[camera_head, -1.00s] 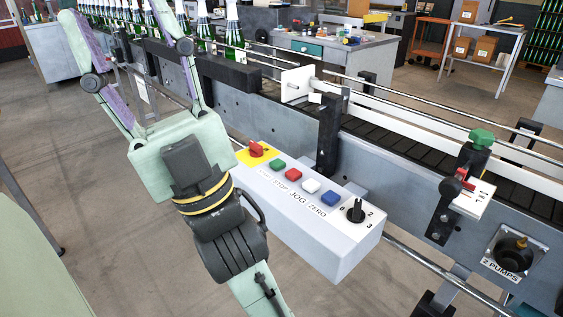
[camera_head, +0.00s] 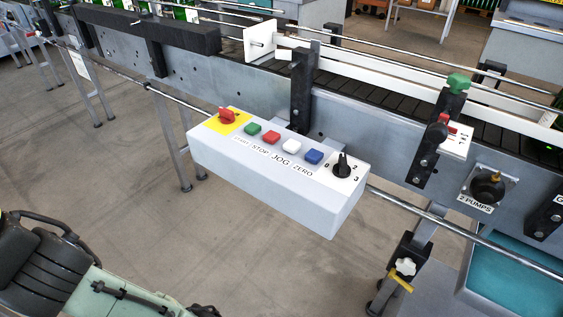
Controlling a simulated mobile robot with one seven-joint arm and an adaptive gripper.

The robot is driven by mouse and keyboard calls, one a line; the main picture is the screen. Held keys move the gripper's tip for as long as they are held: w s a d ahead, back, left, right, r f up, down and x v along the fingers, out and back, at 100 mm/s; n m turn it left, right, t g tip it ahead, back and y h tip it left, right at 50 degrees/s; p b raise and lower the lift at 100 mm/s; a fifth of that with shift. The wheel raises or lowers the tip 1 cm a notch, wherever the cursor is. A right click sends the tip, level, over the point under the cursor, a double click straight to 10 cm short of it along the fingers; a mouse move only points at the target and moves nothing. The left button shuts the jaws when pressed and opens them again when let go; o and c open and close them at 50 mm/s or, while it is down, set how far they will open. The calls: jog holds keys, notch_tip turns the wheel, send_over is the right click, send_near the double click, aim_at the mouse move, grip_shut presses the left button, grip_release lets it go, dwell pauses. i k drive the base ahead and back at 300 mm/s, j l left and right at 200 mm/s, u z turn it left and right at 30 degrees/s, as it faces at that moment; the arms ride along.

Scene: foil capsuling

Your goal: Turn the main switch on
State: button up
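The control box (camera_head: 270,190) is a pale grey box mounted at the front of the conveyor. The red rotary main switch (camera_head: 227,116) sits on a yellow plate at the box's left end. To its right are a green button (camera_head: 253,128), a red button (camera_head: 271,137), a white button (camera_head: 291,145) and a blue button (camera_head: 313,156). A black selector knob (camera_head: 342,165) is at the right end. My arm shows only at the lower left, apart from the box. My gripper's fingers are out of the picture.
The conveyor (camera_head: 390,125) runs behind the box, with a metal rail (camera_head: 470,238) along its front. A black clamp with a green knob (camera_head: 457,83) stands at the right, near the pump fitting (camera_head: 488,188). The floor (camera_head: 130,190) left of the box is clear.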

aim_at(228, 116)
jog(key=j+z, duration=0.7)
jog(key=k+j+z, duration=0.15)
jog(key=j+z, duration=0.2)
jog(key=i, duration=0.45)
